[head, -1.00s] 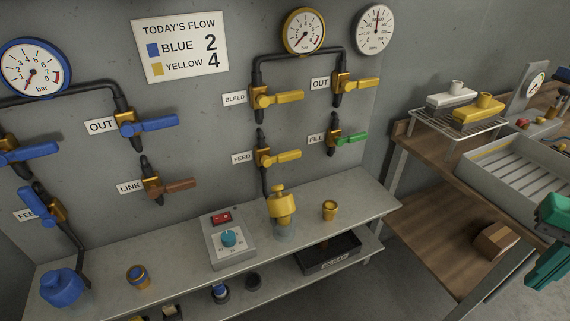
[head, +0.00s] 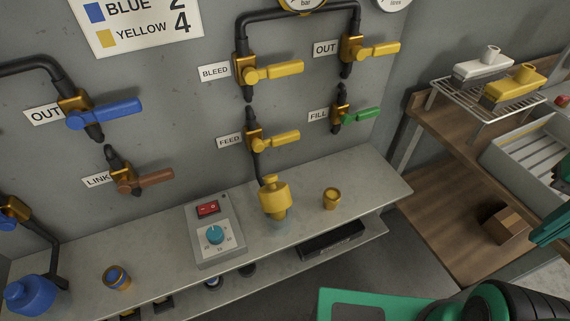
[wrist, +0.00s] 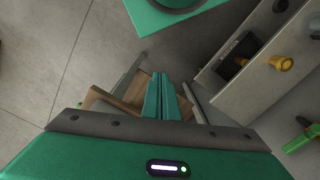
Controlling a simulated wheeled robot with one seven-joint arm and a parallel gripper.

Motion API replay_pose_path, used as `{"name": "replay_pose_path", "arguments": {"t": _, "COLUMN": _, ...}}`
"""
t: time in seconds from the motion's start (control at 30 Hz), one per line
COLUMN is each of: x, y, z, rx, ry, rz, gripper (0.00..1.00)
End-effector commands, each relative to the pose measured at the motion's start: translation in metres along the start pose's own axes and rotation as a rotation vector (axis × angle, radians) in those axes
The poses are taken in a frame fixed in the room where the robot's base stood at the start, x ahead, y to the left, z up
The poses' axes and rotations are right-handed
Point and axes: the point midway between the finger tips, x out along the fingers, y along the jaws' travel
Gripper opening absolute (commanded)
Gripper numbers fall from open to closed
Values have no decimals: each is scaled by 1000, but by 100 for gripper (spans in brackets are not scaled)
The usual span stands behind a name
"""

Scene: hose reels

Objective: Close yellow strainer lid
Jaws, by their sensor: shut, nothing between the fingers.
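The yellow strainer (head: 274,198) stands on the grey bench, below the FEED valve. Its yellow top with a knob sits over a clear lower body. I cannot tell from here whether the lid is fully seated. A small brass-yellow cup (head: 332,198) stands to its right. In the wrist view a yellow fitting (wrist: 281,63) shows on the bench at right; I cannot tell for sure which it is. My gripper (wrist: 160,77) has its teal fingers together and empty, pointing over the wooden shelf area, away from the strainer.
A control box (head: 214,232) with a red switch and blue knob stands left of the strainer. Valves with yellow and green handles stick out from the wall above. A dark tray (head: 331,243) sits on the lower shelf. A wooden bench with a wire rack (head: 486,107) is at right.

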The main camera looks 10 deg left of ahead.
Motion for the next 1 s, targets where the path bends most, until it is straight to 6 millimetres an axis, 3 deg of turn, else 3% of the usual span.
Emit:
{"name": "replay_pose_path", "arguments": {"t": 0.17, "x": 11, "y": -26, "z": -22, "rx": -74, "ry": -37, "rz": 1, "gripper": 0}}
{"name": "replay_pose_path", "arguments": {"t": 0.5, "x": 67, "y": -127, "z": -54, "rx": -287, "ry": -183, "rz": -106, "gripper": 0}}
{"name": "replay_pose_path", "arguments": {"t": 0.73, "x": 108, "y": -202, "z": -48, "rx": -399, "ry": -317, "rz": -261, "gripper": 0}}
{"name": "replay_pose_path", "arguments": {"t": 1.0, "x": 138, "y": -289, "z": -20, "rx": -470, "ry": -500, "rz": -514, "gripper": 0}}
